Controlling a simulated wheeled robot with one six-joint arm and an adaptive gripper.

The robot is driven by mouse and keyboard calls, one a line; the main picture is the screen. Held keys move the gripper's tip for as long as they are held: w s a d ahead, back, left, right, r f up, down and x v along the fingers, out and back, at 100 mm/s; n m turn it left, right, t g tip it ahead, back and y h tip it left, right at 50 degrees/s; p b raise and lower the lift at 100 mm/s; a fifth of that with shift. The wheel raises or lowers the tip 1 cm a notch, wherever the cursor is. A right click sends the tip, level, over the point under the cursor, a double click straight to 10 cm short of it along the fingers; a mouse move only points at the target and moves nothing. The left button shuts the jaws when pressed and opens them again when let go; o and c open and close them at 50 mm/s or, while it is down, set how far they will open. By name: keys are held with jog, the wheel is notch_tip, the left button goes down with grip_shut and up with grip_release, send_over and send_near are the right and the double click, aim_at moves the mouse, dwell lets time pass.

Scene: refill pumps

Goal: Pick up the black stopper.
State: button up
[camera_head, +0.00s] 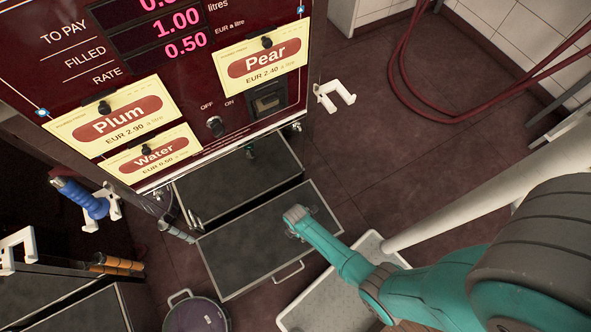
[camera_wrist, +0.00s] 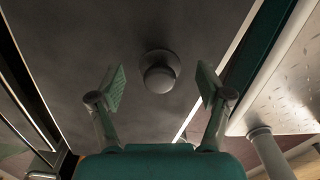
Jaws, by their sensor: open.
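The black stopper (camera_wrist: 159,72) shows in the wrist view as a dark round knob on a wider disc, on a dark grey flat surface. My gripper (camera_wrist: 161,84) is open, with one finger on each side of the knob's line and a gap to both. No contact with the knob shows. In the head view my gripper (camera_head: 298,222) is over the dark panel of the front drawer (camera_head: 250,246). The stopper cannot be made out there, likely hidden by my gripper.
The dark red pump cabinet (camera_head: 180,50) with price labels stands behind. A white tray (camera_head: 335,305) lies right of the drawer. A round purple-lidded container (camera_head: 195,315) is at the front left. A blue-handled nozzle (camera_head: 85,200) hangs at left. Red hose (camera_head: 405,75) lies at the back right.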

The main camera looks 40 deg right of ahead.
jog(key=shift+f, duration=0.95)
jog(key=c, duration=0.9)
jog(key=shift+c, duration=0.2)
